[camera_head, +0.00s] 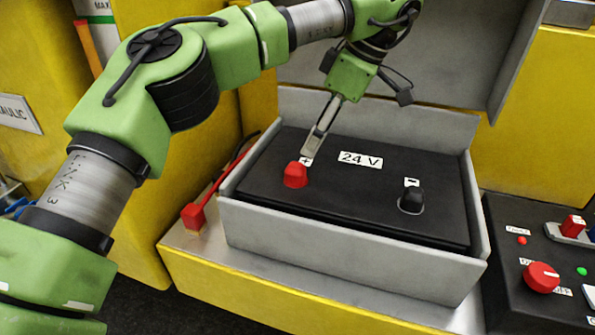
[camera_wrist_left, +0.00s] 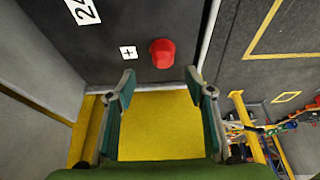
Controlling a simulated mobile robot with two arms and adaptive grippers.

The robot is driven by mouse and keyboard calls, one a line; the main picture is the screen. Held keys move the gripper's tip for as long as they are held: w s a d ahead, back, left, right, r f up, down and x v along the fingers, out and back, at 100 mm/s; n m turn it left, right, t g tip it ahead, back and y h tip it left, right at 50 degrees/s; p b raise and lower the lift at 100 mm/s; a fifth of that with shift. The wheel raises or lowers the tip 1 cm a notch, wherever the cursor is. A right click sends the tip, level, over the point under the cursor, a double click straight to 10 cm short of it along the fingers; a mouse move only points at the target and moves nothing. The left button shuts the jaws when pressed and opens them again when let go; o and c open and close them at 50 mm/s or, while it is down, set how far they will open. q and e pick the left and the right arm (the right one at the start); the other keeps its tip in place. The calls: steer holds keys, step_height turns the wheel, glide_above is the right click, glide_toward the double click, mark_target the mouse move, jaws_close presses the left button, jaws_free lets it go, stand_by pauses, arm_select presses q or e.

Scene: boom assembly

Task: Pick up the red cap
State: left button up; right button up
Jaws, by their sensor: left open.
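The red cap (camera_head: 296,175) sits on the black top of the 24 V battery (camera_head: 350,215), beside the "+" label. In the left wrist view the red cap (camera_wrist_left: 162,53) lies just beyond the fingertips, roughly centred between them. My left gripper (camera_head: 312,150) is open and empty, pointing down above the battery, a little behind the cap in the head view. In the left wrist view its two fingers (camera_wrist_left: 160,74) stand wide apart with nothing between them. I see no contact with the cap. My right gripper is not in view.
A black cap (camera_head: 412,200) sits by the "-" label. Grey walls (camera_head: 340,268) surround the battery. A red connector (camera_head: 193,216) on a cable lies left of the box. A control panel with a red knob (camera_head: 541,277) stands at right. Yellow housings flank the box.

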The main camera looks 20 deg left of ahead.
mark_target(296, 165)
arm_select(q)
steer(key=x, duration=0.4)
steer(key=shift+s+a+r+p, duration=0.1)
steer(key=shift+s+a+p, duration=0.05)
steer(key=shift+p, duration=0.15)
steer(key=shift+f, duration=0.25)
steer(key=shift+w+a+f, duration=0.15)
steer(key=shift+w+f, duration=0.05)
steer(key=a+f+p, duration=0.2)
steer(key=f+p, duration=0.1)
steer(key=shift+s+a+f, duration=0.15)
steer(key=shift+s+f, duration=0.1)
steer(key=shift+s, duration=0.15)
steer(key=shift+a+f, duration=0.1)
steer(key=shift+f, duration=0.15)
steer(key=shift+w+f, duration=0.1)
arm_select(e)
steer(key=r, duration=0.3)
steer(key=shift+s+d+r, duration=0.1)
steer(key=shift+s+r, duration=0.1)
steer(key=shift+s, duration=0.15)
arm_select(q)
steer(key=c, duration=1.2)
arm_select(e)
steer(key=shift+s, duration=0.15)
